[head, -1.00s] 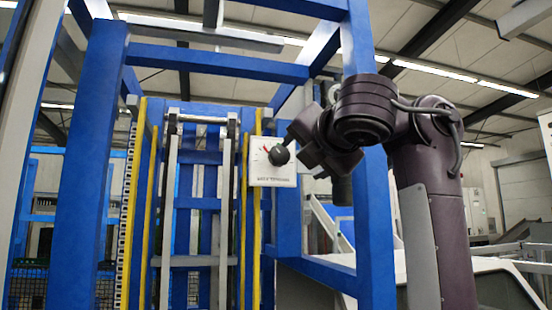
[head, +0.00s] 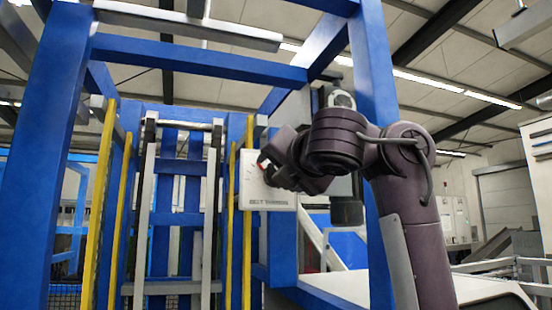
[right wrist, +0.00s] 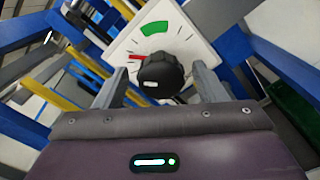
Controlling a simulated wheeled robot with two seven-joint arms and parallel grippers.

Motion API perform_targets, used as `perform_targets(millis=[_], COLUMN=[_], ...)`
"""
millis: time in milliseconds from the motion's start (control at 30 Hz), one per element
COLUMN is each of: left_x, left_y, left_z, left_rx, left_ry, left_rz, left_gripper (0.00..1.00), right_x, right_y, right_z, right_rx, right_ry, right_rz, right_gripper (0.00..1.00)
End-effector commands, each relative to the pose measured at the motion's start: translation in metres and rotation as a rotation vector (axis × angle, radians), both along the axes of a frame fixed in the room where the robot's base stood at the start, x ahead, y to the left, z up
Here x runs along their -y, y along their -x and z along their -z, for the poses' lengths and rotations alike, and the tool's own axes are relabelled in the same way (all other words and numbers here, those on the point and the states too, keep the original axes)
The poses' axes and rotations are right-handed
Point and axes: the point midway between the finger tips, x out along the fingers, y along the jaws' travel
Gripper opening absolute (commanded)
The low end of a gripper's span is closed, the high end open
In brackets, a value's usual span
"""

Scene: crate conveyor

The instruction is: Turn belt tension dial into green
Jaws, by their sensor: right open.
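The belt tension dial is a white plate (head: 268,199) on the blue frame in the head view, largely covered by my right arm. In the right wrist view the plate (right wrist: 190,35) shows a green sector (right wrist: 154,29), red marks and a black knob (right wrist: 160,77). A red mark lies just left of the knob. My right gripper (right wrist: 158,80) is open, with one finger on each side of the knob; I cannot tell whether either touches it. My left gripper is out of view.
Blue frame posts (head: 376,150) stand close around my right arm. Yellow rails (head: 230,220) and grey uprights are left of the plate. A white surface (head: 350,287) lies at the lower right.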

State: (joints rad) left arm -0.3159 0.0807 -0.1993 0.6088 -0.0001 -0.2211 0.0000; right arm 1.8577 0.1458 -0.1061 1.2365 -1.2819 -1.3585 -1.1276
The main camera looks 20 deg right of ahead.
Motion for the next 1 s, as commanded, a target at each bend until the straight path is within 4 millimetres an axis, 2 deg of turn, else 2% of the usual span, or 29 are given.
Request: perform_targets(millis=[33,200,367,567,900,1000], left_x=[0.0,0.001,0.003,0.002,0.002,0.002], left_y=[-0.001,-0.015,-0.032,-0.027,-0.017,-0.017], left_z=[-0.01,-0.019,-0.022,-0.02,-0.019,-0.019], left_rx=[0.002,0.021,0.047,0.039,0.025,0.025], left_ry=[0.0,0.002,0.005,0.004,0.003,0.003], left_rz=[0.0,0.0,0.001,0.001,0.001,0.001], left_gripper=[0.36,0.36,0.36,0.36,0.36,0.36], right_x=[0.001,0.0,-0.001,-0.001,-0.001,-0.001], right_y=[-0.008,-0.024,-0.029,-0.029,-0.029,-0.029], right_z=[-0.003,-0.001,0.0,0.001,0.0,0.001], right_rx=[-0.002,-0.001,0.001,0.001,0.001,0.001], right_ry=[0.003,0.002,0.002,0.001,0.001,0.0], right_rz=[0.003,0.002,0.0,0.0,0.0,0.001], right_gripper=[0.65,0.65,0.65,0.65,0.2,0.2])
